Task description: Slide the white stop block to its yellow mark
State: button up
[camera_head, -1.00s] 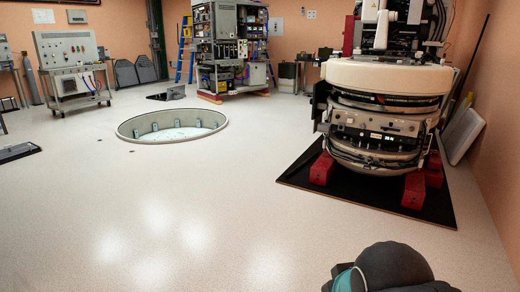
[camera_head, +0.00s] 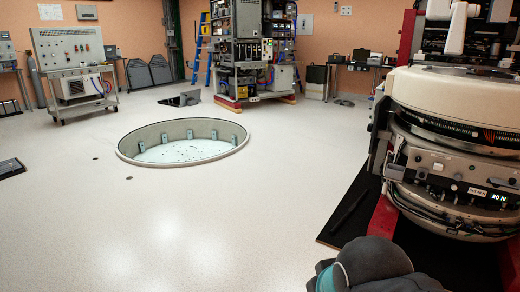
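I cannot make out the white stop block or its yellow mark anywhere in this view. A dark rounded part of my own arm with a teal band shows at the bottom, right of centre. My gripper is not in view, so its state does not show.
A large white and black machine (camera_head: 455,105) stands close on the right, on red supports (camera_head: 382,222) over a black mat (camera_head: 345,212). A round floor pit (camera_head: 183,158) lies left of centre. A wheeled panel cart (camera_head: 72,60) and an electronics rack (camera_head: 238,60) stand behind. The front floor is clear.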

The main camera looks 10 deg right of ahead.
aim_at(419, 56)
jog(key=i, duration=2.5)
jog(key=z, duration=0.2)
jog(key=i, duration=2.3)
jog(key=z, duration=0.85)
jog(key=i, duration=1.85)
jog(key=z, duration=1.45)
jog(key=i, duration=1.55)
jog(key=z, duration=0.4)
jog(key=k, duration=1)
jog(key=u, duration=1.1)
jog(key=i, duration=0.95)
jog(key=z, duration=0.05)
